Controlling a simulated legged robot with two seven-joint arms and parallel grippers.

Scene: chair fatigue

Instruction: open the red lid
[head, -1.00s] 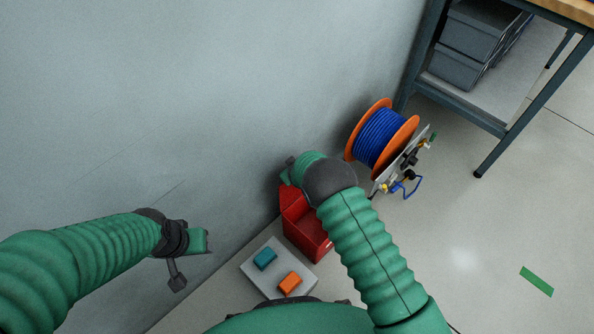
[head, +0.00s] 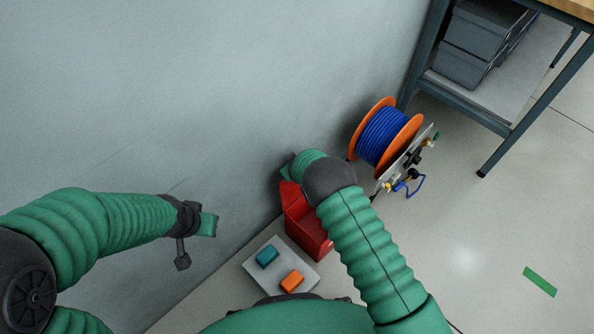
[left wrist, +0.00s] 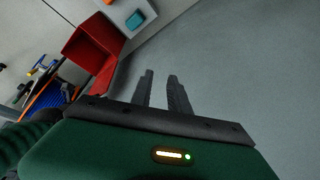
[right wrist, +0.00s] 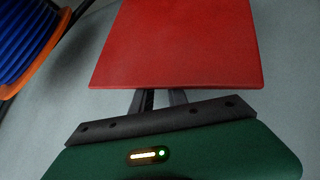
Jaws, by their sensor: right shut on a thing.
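The red box (head: 318,244) stands on the floor by the wall, partly hidden by my right arm. It also shows in the left wrist view (left wrist: 92,48), where it looks open on top. In the right wrist view the red lid (right wrist: 180,45) is a broad flat panel. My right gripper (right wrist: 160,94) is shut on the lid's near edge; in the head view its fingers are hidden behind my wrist. My left gripper (left wrist: 160,76) is empty, its fingers a little apart, held in the air left of the box.
A grey plate (head: 264,278) with a teal block (head: 267,256) and an orange block (head: 292,281) lies in front of the box. A blue cable reel (head: 384,137) with orange flanges stands behind it. A workbench (head: 505,128) is at upper right.

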